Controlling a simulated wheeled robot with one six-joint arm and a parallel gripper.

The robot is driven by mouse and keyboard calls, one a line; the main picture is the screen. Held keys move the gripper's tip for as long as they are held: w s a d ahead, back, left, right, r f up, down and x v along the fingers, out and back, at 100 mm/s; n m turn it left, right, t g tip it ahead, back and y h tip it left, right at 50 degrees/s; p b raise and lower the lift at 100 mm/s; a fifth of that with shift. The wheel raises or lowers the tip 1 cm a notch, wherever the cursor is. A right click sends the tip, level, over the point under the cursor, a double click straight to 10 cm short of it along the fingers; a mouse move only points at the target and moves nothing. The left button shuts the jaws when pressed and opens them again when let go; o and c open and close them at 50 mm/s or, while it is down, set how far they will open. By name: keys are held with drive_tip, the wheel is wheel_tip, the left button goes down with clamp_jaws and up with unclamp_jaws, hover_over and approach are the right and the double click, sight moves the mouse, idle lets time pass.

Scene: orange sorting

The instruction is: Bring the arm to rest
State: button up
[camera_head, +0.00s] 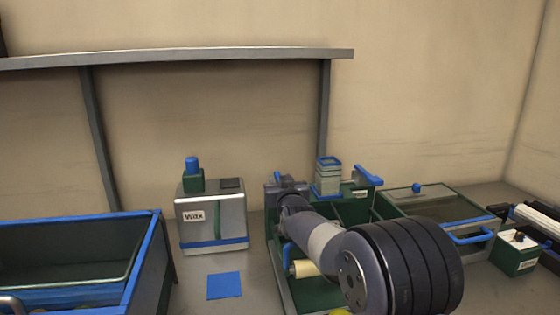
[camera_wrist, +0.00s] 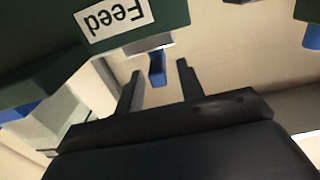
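In the head view my arm (camera_head: 322,240) reaches from the lower right toward the back, over the left part of a green station. Its far end is near the station's back left corner, and the fingers cannot be made out there. In the wrist view my gripper (camera_wrist: 160,72) has its two dark fingers apart with nothing held between them. A blue part (camera_wrist: 157,68) shows beyond the gap. A green housing (camera_wrist: 60,42) with an upside-down "Feed" label (camera_wrist: 114,20) fills the upper left, close to the fingers.
A metal "Wax" box (camera_head: 212,222) and a blue square (camera_head: 224,286) are left of the station. A blue-rimmed bin (camera_head: 150,240) is at far left. A covered tray (camera_head: 430,207) and a small green box (camera_head: 515,262) are at right. A shelf (camera_head: 180,56) runs above.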

sight(277, 172)
drive_tip(key=w, duration=0.3)
drive_tip(key=shift+w+a, duration=0.1)
drive_tip(key=shift+a, duration=0.15)
drive_tip(key=shift+r+p, duration=0.1)
drive_tip(key=shift+p, duration=0.45)
drive_tip(key=shift+b, duration=0.3)
drive_tip(key=s+d+b, duration=0.1)
drive_tip(key=s+b, duration=0.1)
drive_tip(key=s, duration=0.6)
drive_tip(key=w, duration=0.2)
drive_tip(key=w+p, duration=0.1)
drive_tip(key=w, duration=0.2)
drive_tip(key=w+a+p, duration=0.1)
drive_tip(key=w, duration=0.1)
drive_tip(key=shift+w, duration=0.35)
drive_tip(key=shift+w+r+p, duration=0.1)
drive_tip(key=shift+w+p, duration=0.15)
drive_tip(key=shift+p, duration=0.15)
drive_tip(key=shift+s+d+r+p, duration=0.1)
drive_tip(key=shift+p, duration=0.65)
